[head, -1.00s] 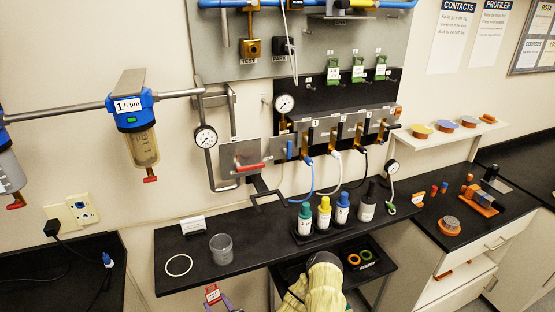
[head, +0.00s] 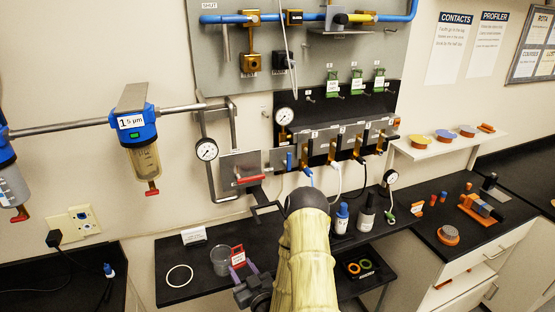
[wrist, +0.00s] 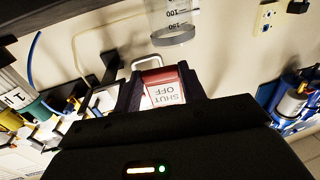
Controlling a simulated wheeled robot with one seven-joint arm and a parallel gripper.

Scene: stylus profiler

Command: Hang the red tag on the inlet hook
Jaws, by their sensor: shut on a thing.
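The red tag (head: 238,255) has a white label and shows just above my gripper's fingertips in the head view. In the wrist view the tag (wrist: 165,88) sits between the two dark fingers, its "SHUT OFF" lettering upside down, with a pale loop (wrist: 146,62) beyond its red edge. My gripper (head: 246,271) is shut on the tag, in front of the black shelf in the head view; it also shows in the wrist view (wrist: 163,95). I cannot tell which fitting is the inlet hook. A "SHUT" label (head: 209,5) is at the wall panel's top left.
A glass beaker (head: 220,262) and a white ring (head: 179,276) are on the black shelf (head: 205,286), close to the tag in the picture. A gauge (head: 206,149), grey pipe and red-handled valve (head: 250,180) are above. My arm hides part of the shelf and some bottles.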

